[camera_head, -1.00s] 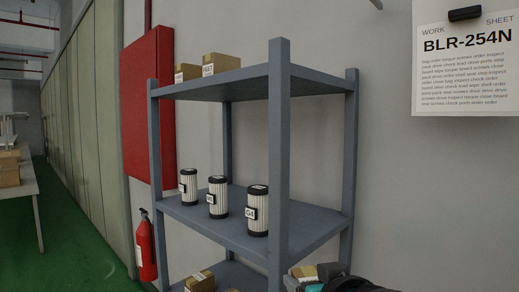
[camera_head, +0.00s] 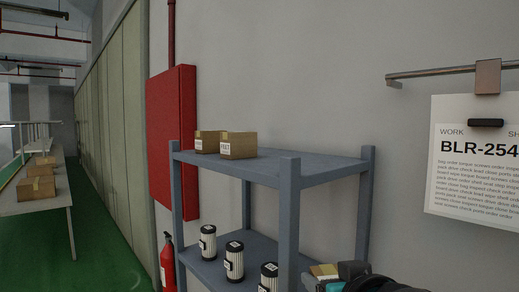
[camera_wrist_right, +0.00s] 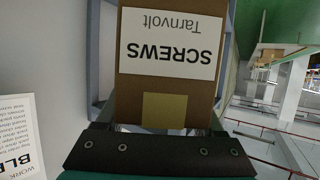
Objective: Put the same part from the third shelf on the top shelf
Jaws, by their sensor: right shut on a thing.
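My right gripper (camera_head: 337,276) is at the lower edge of the head view, in front of the shelf unit's right side. It is shut on a brown cardboard box (camera_head: 325,270), mostly hidden there. In the right wrist view the box (camera_wrist_right: 165,87) fills the middle, with a white label reading "SCREWS Tarnvolt", upside down, and a yellowish square. The top shelf (camera_head: 315,166) carries two cardboard boxes, a left one (camera_head: 206,141) and a right one (camera_head: 238,145), at its left end. Their labels are too small to read. The third shelf is out of view. My left gripper is not in view.
The middle and right of the top shelf are bare. Several grey posts rise at its corners. Three filter cylinders (camera_head: 234,261) stand on the shelf below. A work sheet (camera_head: 478,165) reading "BLR-254" hangs at the right. A red cabinet (camera_head: 176,140) is behind the shelf's left side.

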